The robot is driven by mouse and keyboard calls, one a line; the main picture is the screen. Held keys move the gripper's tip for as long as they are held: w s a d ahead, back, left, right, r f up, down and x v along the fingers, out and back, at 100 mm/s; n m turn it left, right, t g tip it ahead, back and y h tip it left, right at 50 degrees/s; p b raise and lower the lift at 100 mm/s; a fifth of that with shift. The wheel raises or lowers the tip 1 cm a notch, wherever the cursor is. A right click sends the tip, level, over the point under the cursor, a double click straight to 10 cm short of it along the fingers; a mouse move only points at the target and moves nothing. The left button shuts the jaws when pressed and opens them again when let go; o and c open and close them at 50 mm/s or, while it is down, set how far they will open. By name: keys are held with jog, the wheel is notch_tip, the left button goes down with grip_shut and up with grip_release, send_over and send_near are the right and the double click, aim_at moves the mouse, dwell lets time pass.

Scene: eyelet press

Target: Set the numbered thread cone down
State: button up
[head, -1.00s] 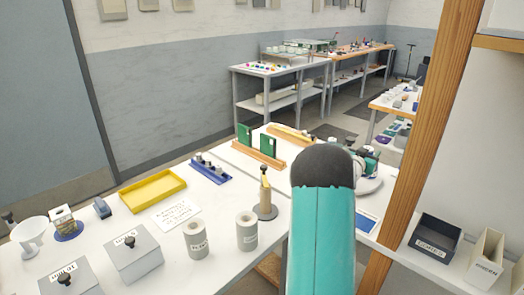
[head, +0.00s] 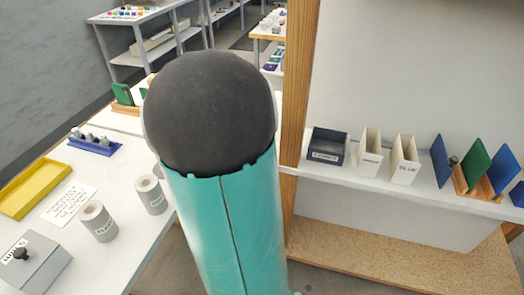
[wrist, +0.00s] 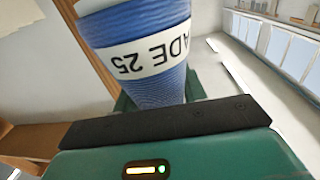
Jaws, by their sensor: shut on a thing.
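A blue thread cone (wrist: 160,88) fills the upper middle of the wrist view. It has a white band with black lettering that reads upside down as "ADE 25", cut off at the side. My gripper (wrist: 158,100) is shut on the cone, and the cone's top runs out of the picture. In the head view my teal arm with its black rounded joint stands in front, and the gripper and cone do not show there.
A shelf at right holds a dark box (head: 328,146), white bins (head: 404,160) and a wooden rack with blue and green boards (head: 476,166). A wooden post (head: 296,80) stands beside my arm. The left table has a yellow tray (head: 34,188) and grey cylinders (head: 99,222).

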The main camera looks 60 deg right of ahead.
jog(key=shift+s+a+f, duration=0.2)
jog(key=shift+s+a, duration=0.35)
jog(key=shift+a, duration=0.35)
jog(key=shift+w+d+f, duration=1.05)
jog(key=shift+d+f, duration=1)
jog(key=shift+f, duration=0.15)
jog(key=shift+w+d+f, duration=1.1)
jog(key=shift+d+f, duration=1)
jog(key=shift+f, duration=0.05)
jog(key=shift+w+d+f, duration=1.05)
jog(key=shift+d+f, duration=1)
jog(key=shift+f, duration=0.15)
jog(key=shift+f, duration=0.15)
jog(key=o, duration=1)
